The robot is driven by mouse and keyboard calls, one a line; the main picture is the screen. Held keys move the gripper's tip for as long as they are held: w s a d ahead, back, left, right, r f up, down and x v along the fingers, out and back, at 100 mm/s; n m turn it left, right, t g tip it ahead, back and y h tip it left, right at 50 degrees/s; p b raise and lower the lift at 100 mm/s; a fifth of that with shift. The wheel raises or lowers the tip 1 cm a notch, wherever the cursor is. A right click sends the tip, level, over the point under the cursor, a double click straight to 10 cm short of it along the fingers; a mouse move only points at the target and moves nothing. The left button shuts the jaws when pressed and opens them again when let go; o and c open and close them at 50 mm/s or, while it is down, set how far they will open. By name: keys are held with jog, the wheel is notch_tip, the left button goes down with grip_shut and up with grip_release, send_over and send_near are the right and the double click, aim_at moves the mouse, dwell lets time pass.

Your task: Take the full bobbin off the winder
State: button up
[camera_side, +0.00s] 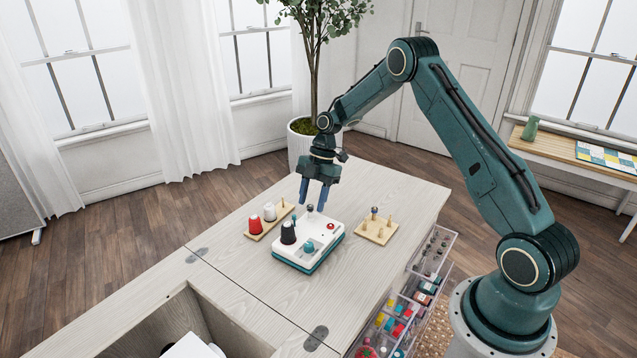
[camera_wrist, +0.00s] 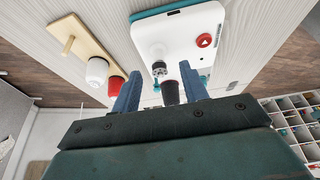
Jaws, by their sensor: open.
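The winder (camera_side: 296,262) is a white box with a teal base on the cabinet top; its white top also fills the upper middle of the wrist view (camera_wrist: 180,35). A small dark-and-pale bobbin (camera_side: 310,209) stands at the winder's far edge; in the wrist view it (camera_wrist: 159,69) lies between my fingertips in the picture. My gripper (camera_side: 313,205) points down, open and empty, its two blue fingers on either side of the bobbin in the picture. I cannot tell whether the tips are level with it or still above.
A wooden board (camera_side: 262,229) with red and white cones stands left of the winder. A pegged board (camera_side: 376,238) with a small bobbin on one peg stands right. The winder carries a teal knob (camera_side: 309,246) and red button (camera_side: 331,227). Open clear drawers (camera_side: 435,250) hang at the right edge.

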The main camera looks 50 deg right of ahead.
grip_shut()
dwell(0.5)
notch_tip(320, 180, up, 20)
dwell(0.8)
dwell(0.7)
